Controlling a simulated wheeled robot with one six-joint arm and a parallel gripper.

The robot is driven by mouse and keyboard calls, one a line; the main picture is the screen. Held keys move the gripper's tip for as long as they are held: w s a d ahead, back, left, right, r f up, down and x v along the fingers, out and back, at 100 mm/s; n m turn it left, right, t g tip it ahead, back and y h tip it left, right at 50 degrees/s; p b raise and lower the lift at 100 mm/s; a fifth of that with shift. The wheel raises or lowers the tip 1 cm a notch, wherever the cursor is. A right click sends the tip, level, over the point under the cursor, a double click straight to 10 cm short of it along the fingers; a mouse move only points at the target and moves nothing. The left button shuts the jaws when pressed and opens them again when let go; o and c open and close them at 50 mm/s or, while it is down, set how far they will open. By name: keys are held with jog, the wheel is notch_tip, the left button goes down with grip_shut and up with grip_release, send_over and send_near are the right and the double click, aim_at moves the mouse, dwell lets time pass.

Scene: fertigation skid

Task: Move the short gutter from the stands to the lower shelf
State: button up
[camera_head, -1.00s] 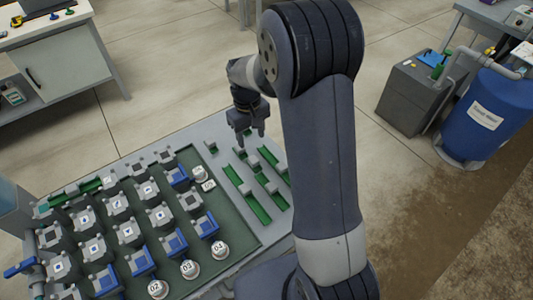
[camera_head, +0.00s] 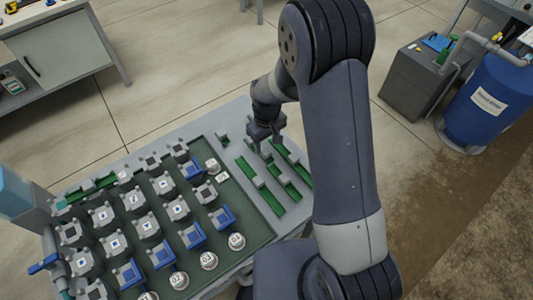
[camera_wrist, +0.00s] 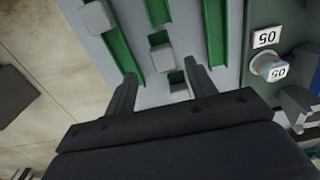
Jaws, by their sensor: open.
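Several green gutter strips lie on the grey bench top, with pale grey blocks on or along them. In the head view a long strip (camera_head: 262,190) lies left of other green pieces (camera_head: 291,186). My gripper (camera_head: 264,135) is open, pointing down near their far end. Nothing is held. I cannot tell which piece is the short gutter, and no lower shelf is clearly visible.
A green tray with several grey and blue valve blocks (camera_head: 147,228) and numbered round caps (camera_head: 209,261) fills the bench's left side. A blue barrel (camera_head: 487,103) and grey tank (camera_head: 415,80) stand right; a cabinet (camera_head: 60,55) stands back left.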

aim_at(266, 151)
jog(key=shift+s+a+f+p, duration=0.1)
jog(key=shift+f+p, duration=0.25)
jog(key=shift+f, duration=0.95)
jog(key=shift+s+a+f+p, duration=0.1)
jog(key=shift+f+p, duration=0.2)
jog(key=shift+f, duration=1)
jog(key=shift+c, duration=0.5)
jog(key=c, duration=1)
notch_tip(266, 151, up, 9)
jog(key=shift+b, duration=0.65)
jog(key=shift+c, duration=0.2)
jog(key=shift+d+r, duration=0.2)
jog(key=shift+d, duration=0.15)
jog(key=d+f+m, duration=0.2)
jog(key=d+m, duration=0.4)
jog(key=d, duration=0.7)
jog(key=shift+w+f+m, duration=0.15)
jog(key=shift+f+m, duration=0.25)
